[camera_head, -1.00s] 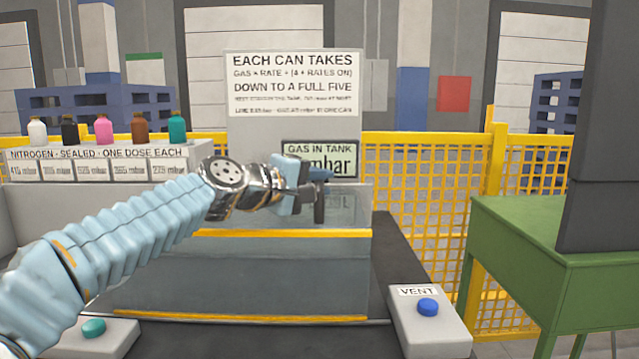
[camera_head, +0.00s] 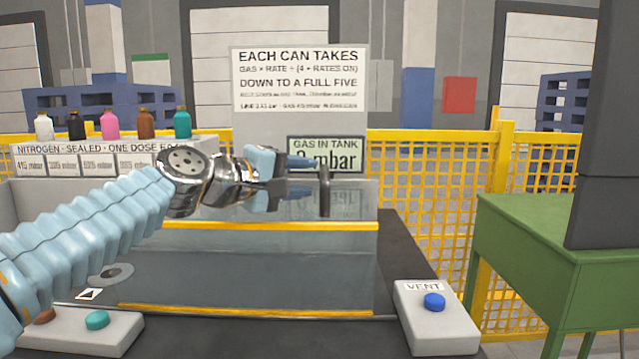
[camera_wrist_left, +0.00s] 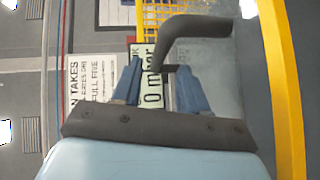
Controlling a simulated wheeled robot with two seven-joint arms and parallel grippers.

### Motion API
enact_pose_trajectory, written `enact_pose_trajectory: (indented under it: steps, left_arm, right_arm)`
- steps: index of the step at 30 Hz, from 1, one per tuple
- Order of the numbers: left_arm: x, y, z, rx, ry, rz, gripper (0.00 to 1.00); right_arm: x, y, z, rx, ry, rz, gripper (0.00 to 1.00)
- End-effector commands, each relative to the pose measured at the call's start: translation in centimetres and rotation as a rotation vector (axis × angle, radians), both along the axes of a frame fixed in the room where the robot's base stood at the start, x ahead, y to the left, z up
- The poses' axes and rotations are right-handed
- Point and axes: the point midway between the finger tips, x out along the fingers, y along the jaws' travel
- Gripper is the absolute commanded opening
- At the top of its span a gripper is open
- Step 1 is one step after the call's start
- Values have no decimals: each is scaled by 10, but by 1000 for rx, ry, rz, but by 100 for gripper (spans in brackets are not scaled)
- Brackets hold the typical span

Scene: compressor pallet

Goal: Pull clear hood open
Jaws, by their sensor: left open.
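The clear hood (camera_head: 250,265) is a see-through box with yellow strips along its front, in the middle of the head view. A dark bar handle (camera_head: 323,192) stands at its upper right; in the wrist view the handle (camera_wrist_left: 195,32) is a bent dark bar. My left gripper (camera_head: 285,172) is open above the hood's upper yellow strip, next to the handle. In the wrist view its blue fingers (camera_wrist_left: 160,82) are apart, and the handle's bent end appears between them, closer to the left finger. I cannot tell whether they touch. My right gripper is out of view.
A gas gauge (camera_head: 325,143) stands behind my gripper, partly covered by it; it reads 0 mbar in the wrist view. A vent box (camera_head: 436,318) is front right, a button box (camera_head: 95,333) front left. Several bottles (camera_head: 110,124) line a shelf. A green table (camera_head: 545,228) stands right.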

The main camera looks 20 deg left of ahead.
Motion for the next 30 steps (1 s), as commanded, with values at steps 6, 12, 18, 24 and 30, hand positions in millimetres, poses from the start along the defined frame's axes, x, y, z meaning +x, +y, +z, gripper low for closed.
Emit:
enact_pose_trajectory:
  steps: [6, 12, 18, 24, 30]
  left_arm:
    - [-44, 25, 6, 0, -1, 3, 43]
    - [-64, 35, 9, 0, 2, 0, 43]
    - [-68, 37, 10, 0, 2, -1, 43]
    - [-67, 36, 10, 0, 2, -1, 43]
    - [-67, 36, 10, 0, 2, -1, 43]
  right_arm:
    - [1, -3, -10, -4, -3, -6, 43]
    - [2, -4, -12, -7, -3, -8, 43]
    - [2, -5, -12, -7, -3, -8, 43]
    - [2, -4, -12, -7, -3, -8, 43]
    - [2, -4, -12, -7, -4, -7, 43]
